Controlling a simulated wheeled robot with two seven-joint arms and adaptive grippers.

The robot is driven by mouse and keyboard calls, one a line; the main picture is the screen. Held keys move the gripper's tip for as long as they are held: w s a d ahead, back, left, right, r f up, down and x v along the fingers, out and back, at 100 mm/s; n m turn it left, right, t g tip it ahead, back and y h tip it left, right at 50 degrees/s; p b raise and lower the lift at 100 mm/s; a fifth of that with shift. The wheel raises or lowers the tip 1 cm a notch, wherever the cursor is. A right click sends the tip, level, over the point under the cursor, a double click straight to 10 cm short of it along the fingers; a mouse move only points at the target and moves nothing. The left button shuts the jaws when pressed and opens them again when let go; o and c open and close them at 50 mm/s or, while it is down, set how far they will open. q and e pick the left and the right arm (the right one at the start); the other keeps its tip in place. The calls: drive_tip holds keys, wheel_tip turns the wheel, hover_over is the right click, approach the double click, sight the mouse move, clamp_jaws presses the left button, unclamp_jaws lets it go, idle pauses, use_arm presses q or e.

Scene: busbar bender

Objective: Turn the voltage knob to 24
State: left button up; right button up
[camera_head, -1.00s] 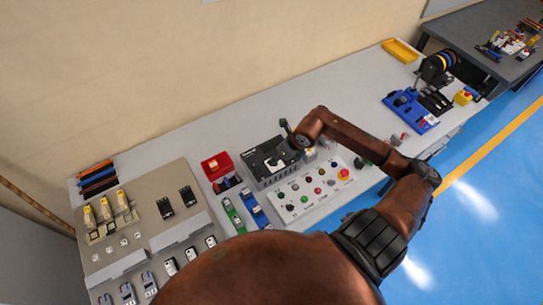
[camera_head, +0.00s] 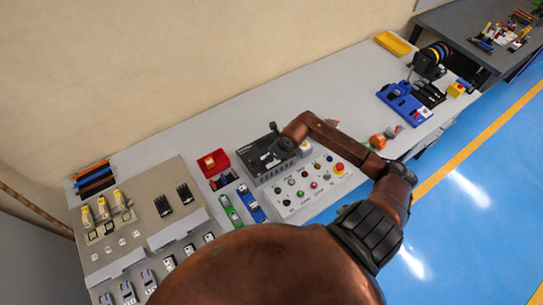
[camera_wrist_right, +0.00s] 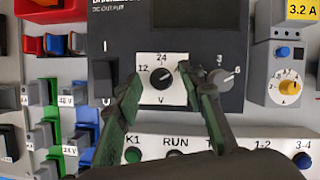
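The voltage knob (camera_wrist_right: 161,77) is a black knob on a white dial, with 12 at its left, 24 above and V below. It sits on the dark front of the power supply (camera_wrist_right: 195,45), which also shows in the head view (camera_head: 262,160). The knob's pointer seems to lean to the upper right, but its exact setting is hard to read. My right gripper (camera_wrist_right: 168,85) is open, with one dark green finger on each side of the knob and visible gaps between. The right finger hides the dial's right label. My left gripper is not in view.
A second knob (camera_wrist_right: 222,80) is just right of the right finger. A black switch (camera_wrist_right: 104,75) is left of the left finger. A button panel (camera_head: 310,185) lies in front of the supply. A red bin (camera_head: 214,163) stands left of it.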

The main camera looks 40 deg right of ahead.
clamp_jaws()
idle(0.4)
drive_tip(key=shift+d+f+n+y+b, duration=0.25)
drive_tip(key=shift+n+b, duration=0.45)
drive_tip(key=shift+b, duration=0.4)
drive_tip(key=n+y+b, duration=0.1)
drive_tip(key=n+b, duration=0.2)
drive_tip(key=b, duration=0.1)
drive_tip(key=n+g+y+b, duration=0.1)
drive_tip(key=n+b, duration=0.3)
drive_tip(key=shift+w+g, duration=0.15)
drive_tip(key=shift+g, duration=0.15)
drive_tip(key=shift+r+n+g+y+b, duration=0.15)
drive_tip(key=shift+n+g+y+b, duration=0.15)
drive_tip(key=shift+n+b, duration=0.6)
drive_tip(key=shift+r+n+g+y+b, duration=0.15)
drive_tip(key=shift+n+g+b, duration=0.15)
drive_tip(key=shift+n+b, duration=0.55)
unclamp_jaws()
